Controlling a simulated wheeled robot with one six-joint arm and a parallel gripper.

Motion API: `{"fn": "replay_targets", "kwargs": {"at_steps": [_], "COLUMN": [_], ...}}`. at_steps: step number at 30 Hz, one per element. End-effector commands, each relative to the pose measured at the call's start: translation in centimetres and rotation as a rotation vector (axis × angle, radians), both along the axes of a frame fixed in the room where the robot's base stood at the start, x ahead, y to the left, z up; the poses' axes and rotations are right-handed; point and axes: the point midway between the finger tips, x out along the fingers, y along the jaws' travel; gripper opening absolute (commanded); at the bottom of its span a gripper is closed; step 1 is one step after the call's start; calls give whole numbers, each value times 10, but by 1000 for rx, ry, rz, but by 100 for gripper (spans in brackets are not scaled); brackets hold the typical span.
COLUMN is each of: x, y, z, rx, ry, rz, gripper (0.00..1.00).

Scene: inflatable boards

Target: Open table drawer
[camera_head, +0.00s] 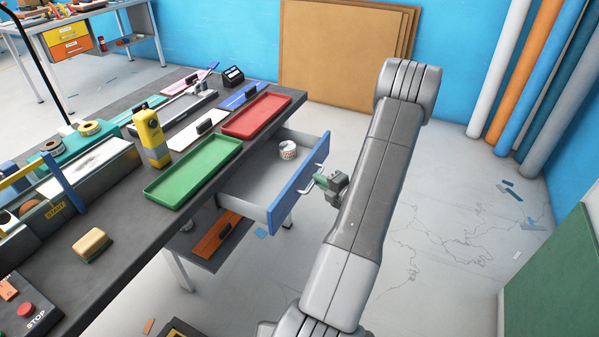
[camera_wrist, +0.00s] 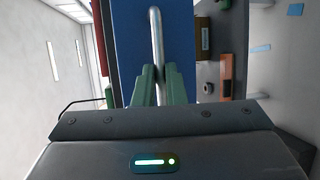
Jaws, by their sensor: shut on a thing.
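The table drawer with a blue front (camera_head: 300,182) stands pulled well out from under the dark-topped table (camera_head: 130,228). Its grey inside shows, with a white roll (camera_head: 288,150) in it. My gripper (camera_head: 322,182) is at the silver bar handle (camera_head: 309,187) on the drawer front. In the wrist view, the green fingers of my gripper (camera_wrist: 160,80) are shut on the silver handle (camera_wrist: 156,40), with the blue drawer front (camera_wrist: 180,55) right behind it. My arm hides part of the floor to the right of the drawer.
A green tray (camera_head: 165,192) and a red tray (camera_head: 257,128) lie on the table above the drawer. A lower shelf holds an orange item (camera_head: 215,236). The floor to the right (camera_head: 450,200) is mostly clear.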

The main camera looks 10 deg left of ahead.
Motion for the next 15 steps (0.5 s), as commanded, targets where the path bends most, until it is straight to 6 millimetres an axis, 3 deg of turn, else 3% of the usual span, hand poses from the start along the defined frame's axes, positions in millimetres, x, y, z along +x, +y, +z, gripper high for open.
{"fn": "replay_targets", "kwargs": {"at_steps": [6,15], "x": [-15,-24], "y": [-41,-67], "z": [1,0], "rx": [0,1], "ry": [2,1], "rz": [-2,1], "gripper": [0,0]}}
